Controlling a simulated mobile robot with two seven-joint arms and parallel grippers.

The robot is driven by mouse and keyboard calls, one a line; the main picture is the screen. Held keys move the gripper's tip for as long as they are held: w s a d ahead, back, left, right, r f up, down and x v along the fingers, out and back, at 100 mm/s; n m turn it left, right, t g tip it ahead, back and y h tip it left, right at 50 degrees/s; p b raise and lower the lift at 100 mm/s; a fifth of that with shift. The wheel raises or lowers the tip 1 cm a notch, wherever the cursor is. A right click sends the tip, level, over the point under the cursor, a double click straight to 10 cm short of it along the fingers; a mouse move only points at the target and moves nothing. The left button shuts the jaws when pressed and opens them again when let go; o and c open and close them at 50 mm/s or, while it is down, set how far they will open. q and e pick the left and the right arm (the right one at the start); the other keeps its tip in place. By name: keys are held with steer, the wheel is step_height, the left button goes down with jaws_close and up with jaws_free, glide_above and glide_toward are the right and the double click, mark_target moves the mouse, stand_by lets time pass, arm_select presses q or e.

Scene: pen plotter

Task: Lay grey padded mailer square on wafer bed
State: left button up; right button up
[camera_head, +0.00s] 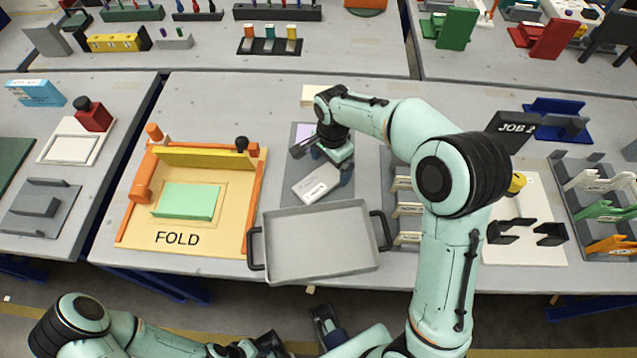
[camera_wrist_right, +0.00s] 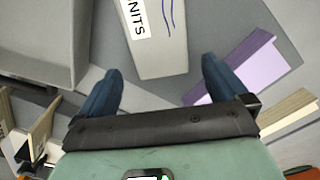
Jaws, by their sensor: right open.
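The grey padded mailer (camera_head: 318,183) is a pale flat packet with a white label, lying tilted on a dark grey mat (camera_head: 352,196) behind the tray. My right gripper (camera_head: 329,167) is open just above its far end. In the right wrist view the mailer (camera_wrist_right: 160,55) shows its label and a blue scribble, with its near end just ahead of the gap between the blue fingers (camera_wrist_right: 160,90); I cannot tell if they touch it. My left gripper (camera_head: 325,325) shows only in part at the bottom edge. I cannot identify the wafer bed surely.
An empty grey tray (camera_head: 320,274) with black handles stands in front of the mailer. An orange FOLD frame (camera_head: 178,238) is left of it. A white board (camera_head: 543,190) with black brackets is at right.

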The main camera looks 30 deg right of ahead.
mark_target(330, 174)
step_height(330, 174, down, 3)
steer(key=shift+w+f, duration=0.1)
steer(key=shift+f, duration=0.05)
steer(key=c, duration=1.1)
steer(key=shift+c, duration=0.2)
step_height(330, 174, up, 20)
steer(key=p, duration=0.3)
